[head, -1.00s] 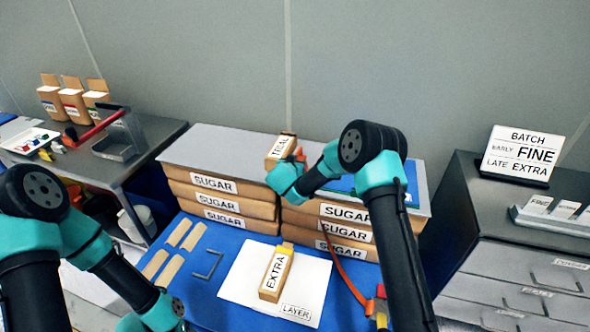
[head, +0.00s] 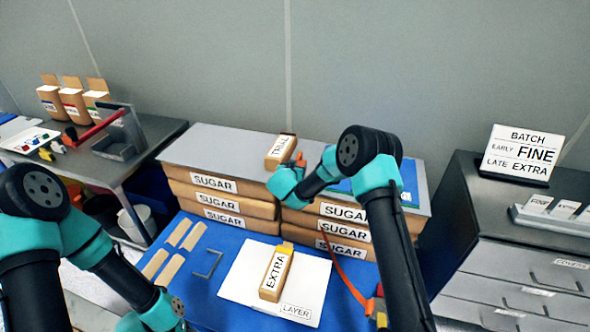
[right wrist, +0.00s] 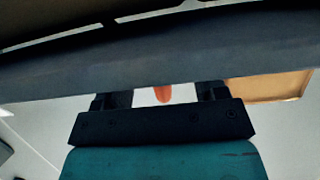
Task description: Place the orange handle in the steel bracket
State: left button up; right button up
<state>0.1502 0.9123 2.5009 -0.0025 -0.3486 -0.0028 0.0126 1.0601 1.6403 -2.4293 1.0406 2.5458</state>
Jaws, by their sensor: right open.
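A small orange piece (head: 300,158), which may be the orange handle, shows at the tip of my right arm, beside a brown box (head: 279,151) on top of the stacked sugar boxes. In the right wrist view an orange rounded tip (right wrist: 163,93) shows between the spread fingers of my right gripper (right wrist: 162,97). The gripper is open, and I cannot tell if it touches the orange piece. A thin grey U-shaped bracket (head: 209,263) lies on the blue mat. My left gripper is outside the head view.
Sugar boxes (head: 214,183) stand in two stacks under a grey top. Several tan strips (head: 172,270) lie left of the bracket. An orange strap (head: 343,270) hangs by the right stack.

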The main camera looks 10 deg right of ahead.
jog(key=v, duration=1.2)
jog(key=shift+r, duration=0.15)
dwell(0.3)
jog(key=s+d+f+n+g+y, duration=0.1)
jog(key=s+d+f+n+g, duration=0.15)
jog(key=s+f+g, duration=0.4)
jog(key=s+d+f+n+g+y, duration=0.15)
jog(key=s+d+f+g, duration=0.25)
jog(key=s+f, duration=0.45)
jog(key=s+f+y, duration=0.3)
jog(key=s+y, duration=0.1)
jog(key=s, duration=0.7)
jog(key=s+f+y, duration=0.3)
jog(key=s+y, duration=0.1)
jog(key=s, duration=0.7)
jog(key=shift+s, duration=0.35)
